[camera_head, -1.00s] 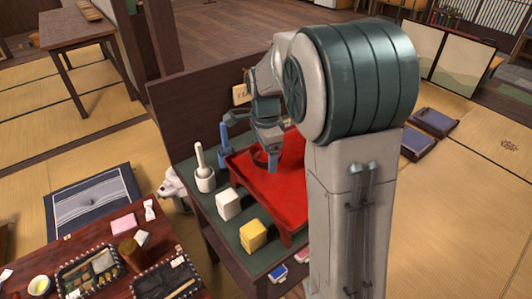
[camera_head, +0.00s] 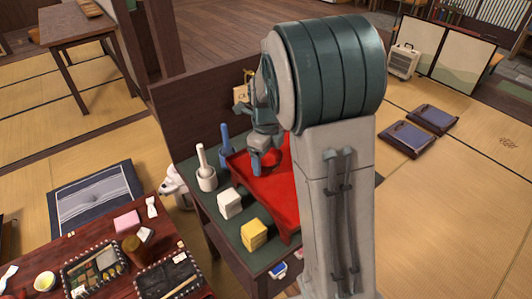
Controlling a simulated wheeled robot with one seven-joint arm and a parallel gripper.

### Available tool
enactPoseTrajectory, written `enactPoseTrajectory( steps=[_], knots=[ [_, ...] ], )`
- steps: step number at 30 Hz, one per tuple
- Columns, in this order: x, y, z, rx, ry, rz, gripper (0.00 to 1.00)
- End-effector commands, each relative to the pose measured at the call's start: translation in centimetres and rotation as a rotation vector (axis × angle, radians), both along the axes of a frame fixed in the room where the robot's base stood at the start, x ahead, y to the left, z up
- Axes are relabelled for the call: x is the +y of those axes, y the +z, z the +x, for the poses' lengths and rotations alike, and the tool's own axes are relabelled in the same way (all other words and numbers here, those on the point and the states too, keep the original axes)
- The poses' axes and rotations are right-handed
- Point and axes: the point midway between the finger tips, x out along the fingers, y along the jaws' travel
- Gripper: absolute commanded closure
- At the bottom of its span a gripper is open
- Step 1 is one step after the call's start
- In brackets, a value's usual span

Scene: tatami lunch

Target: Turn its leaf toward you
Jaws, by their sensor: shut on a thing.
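My gripper (camera_head: 262,158) is low over the red-covered stand (camera_head: 285,205), at its back left part. It is shut on a dark red, rounded thing, mostly hidden behind the fingers and arm. I cannot make out a leaf on it or which way it faces.
A white mortar with a pestle (camera_head: 206,180), a blue upright thing (camera_head: 225,140), a white block (camera_head: 230,204) and a yellow block (camera_head: 254,234) stand close on the green top. A low dark wall (camera_head: 200,105) stands behind. A dark red table (camera_head: 110,240) is at lower left.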

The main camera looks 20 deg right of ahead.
Motion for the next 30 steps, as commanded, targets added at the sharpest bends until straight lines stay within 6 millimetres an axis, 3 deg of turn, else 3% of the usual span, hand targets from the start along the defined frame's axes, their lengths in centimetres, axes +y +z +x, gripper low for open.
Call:
enactPoseTrajectory(
  steps=[26, 27, 30],
  knots=[
    [0.0, -0.78, 0.03, -0.001, 0.003, -0.001, 0.47],
    [0.0, -0.8, 0.03, -0.001, 0.003, -0.001, 0.21],
    [0.0, -0.75, 0.03, -0.001, 0.003, -0.001, 0.0]
  ],
)
